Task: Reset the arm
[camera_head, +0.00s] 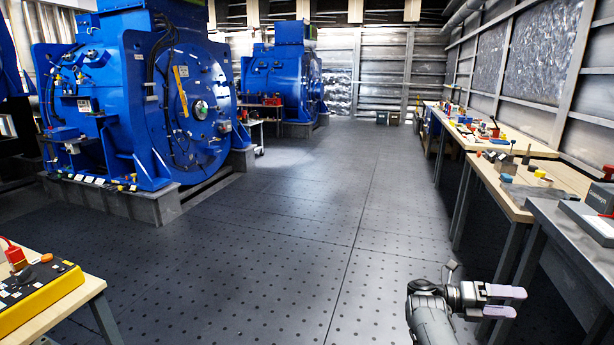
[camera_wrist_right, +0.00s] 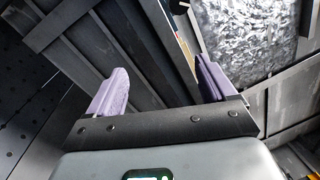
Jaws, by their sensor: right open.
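My right arm reaches in from the lower right of the head view. Its gripper (camera_head: 508,301) points to the right, with two pale purple fingers apart and nothing between them. It hangs over the dark floor, left of the near grey bench. In the right wrist view the gripper (camera_wrist_right: 158,88) also shows open and empty, with dark bench framing beyond its fingers. My left arm and gripper are not in view.
Workbenches (camera_head: 528,192) with tools and small parts line the right wall; a grey bench (camera_head: 560,232) is nearest. A yellow control box (camera_head: 38,292) sits on a table at lower left. Large blue motors (camera_head: 130,95) stand at left. The dotted floor (camera_head: 300,230) between is clear.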

